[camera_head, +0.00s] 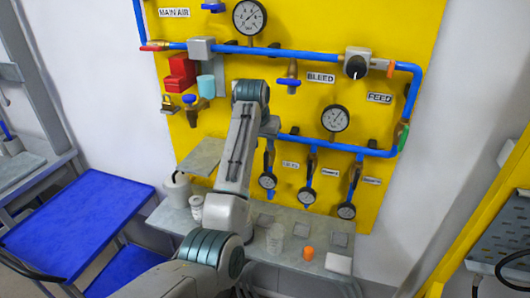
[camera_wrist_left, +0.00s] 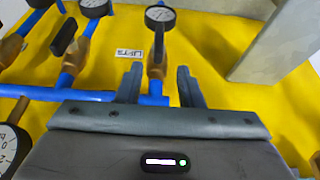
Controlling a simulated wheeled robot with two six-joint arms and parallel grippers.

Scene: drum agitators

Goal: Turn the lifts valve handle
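The LIFTS label (camera_head: 290,164) is on the yellow panel, beside the leftmost of three drop lines under the lower blue pipe. It also shows upside down in the left wrist view (camera_wrist_left: 128,53). The lifts valve (camera_wrist_left: 157,70) has a brass-coloured body above a round gauge in the head view (camera_head: 267,181). My left gripper (camera_wrist_left: 159,86) is open, with one finger on each side of the valve in the wrist view; contact cannot be told. In the head view my left gripper (camera_head: 269,127) is partly hidden by its wrist. My right gripper is not in view.
Two similar valve lines with gauges (camera_head: 307,195) (camera_head: 346,211) hang to the right. The blue pipe (camera_head: 325,144) runs just above. A grey shelf (camera_head: 200,157) juts out at left. A bench (camera_head: 290,258) below holds an orange cup (camera_head: 308,253) and other small items.

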